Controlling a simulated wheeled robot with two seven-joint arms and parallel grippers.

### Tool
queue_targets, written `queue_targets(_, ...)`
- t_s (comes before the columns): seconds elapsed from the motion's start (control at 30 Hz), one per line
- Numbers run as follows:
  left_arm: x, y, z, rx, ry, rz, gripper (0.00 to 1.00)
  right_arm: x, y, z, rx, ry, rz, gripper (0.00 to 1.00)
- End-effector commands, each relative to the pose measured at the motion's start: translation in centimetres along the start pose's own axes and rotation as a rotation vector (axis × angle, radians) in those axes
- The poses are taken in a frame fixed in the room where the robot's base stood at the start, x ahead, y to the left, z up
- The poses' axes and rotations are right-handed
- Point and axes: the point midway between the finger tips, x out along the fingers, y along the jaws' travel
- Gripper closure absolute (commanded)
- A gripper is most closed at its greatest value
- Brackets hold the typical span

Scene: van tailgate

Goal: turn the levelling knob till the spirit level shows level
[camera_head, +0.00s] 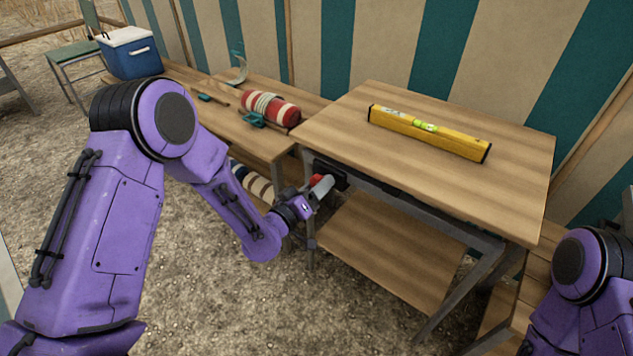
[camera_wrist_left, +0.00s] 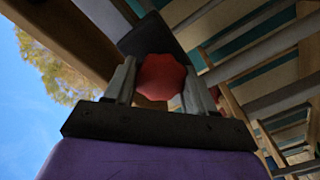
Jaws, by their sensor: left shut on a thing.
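The yellow spirit level (camera_head: 450,139) lies on the wooden table top (camera_head: 340,125); its vial (camera_head: 425,126) is greenish, and the bubble is too small to read. The red levelling knob (camera_head: 317,180) sits below the table's front left edge, partly hidden by my left gripper (camera_head: 321,187). In the left wrist view the lobed red knob (camera_wrist_left: 162,77) is between the two fingers of my left gripper (camera_wrist_left: 160,85), which is shut on it. My right arm shows at the lower right; its gripper is out of view.
A lower shelf (camera_head: 385,250) lies under the table top. A bench (camera_head: 225,115) on the left holds a red and white roll (camera_head: 270,108) and small tools. A blue cooler (camera_head: 131,53) stands at the back left. A striped canvas wall (camera_head: 400,45) is behind the table.

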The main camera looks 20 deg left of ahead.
Motion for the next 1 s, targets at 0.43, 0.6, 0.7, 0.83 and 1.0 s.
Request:
queue_targets(0.43, 0.0, 0.1, -0.2, -0.423, 0.002, -0.002, 0.76, -1.7, 0.1, -0.7, 0.000, 0.000, 0.000, 0.57)
queue_targets(0.6, 0.0, 0.0, -0.2, -0.586, 0.004, -0.002, 0.76, -2.1, 0.2, -0.9, 0.000, 0.000, 0.000, 0.57)
queue_targets(0.7, 0.0, 0.0, -0.2, -0.679, 0.003, -0.001, 0.76, -2.3, 0.2, -1.0, 0.000, 0.000, 0.000, 0.57)
queue_targets(0.83, 0.0, 0.0, -0.2, -0.803, 0.005, -0.002, 0.76, -2.5, 0.2, -1.0, 0.000, 0.000, 0.000, 0.57)
queue_targets(1.0, 0.0, 0.0, -0.2, -0.965, 0.005, -0.001, 0.76, -2.7, 0.2, -1.1, 0.000, 0.000, 0.000, 0.57)
